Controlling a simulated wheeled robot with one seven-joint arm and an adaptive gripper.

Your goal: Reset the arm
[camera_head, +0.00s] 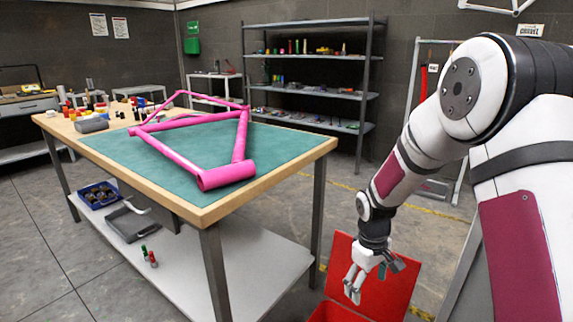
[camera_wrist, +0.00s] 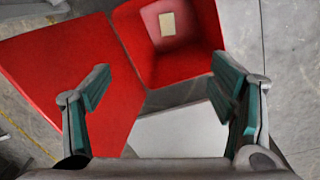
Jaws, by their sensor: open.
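My gripper (camera_head: 366,282) hangs at the lower right of the head view, pointing down in front of a red open lid. In the wrist view, my gripper's two fingers (camera_wrist: 160,95) stand wide apart with nothing between them. Below and beyond them is a red bin (camera_wrist: 140,45), open, with a small beige block or patch (camera_wrist: 167,23) on its bottom. The raised red lid (camera_head: 368,275) also shows in the head view; the bin's body is mostly cut off by the lower edge there.
A workbench (camera_head: 290,167) with a green mat carries a pink bicycle frame (camera_head: 227,174) and several small bottles. A grey shelf unit (camera_head: 310,90) stands at the back wall. Red and green bottles (camera_head: 152,258) stand on the bench's lower shelf. Open floor lies between bench and bin.

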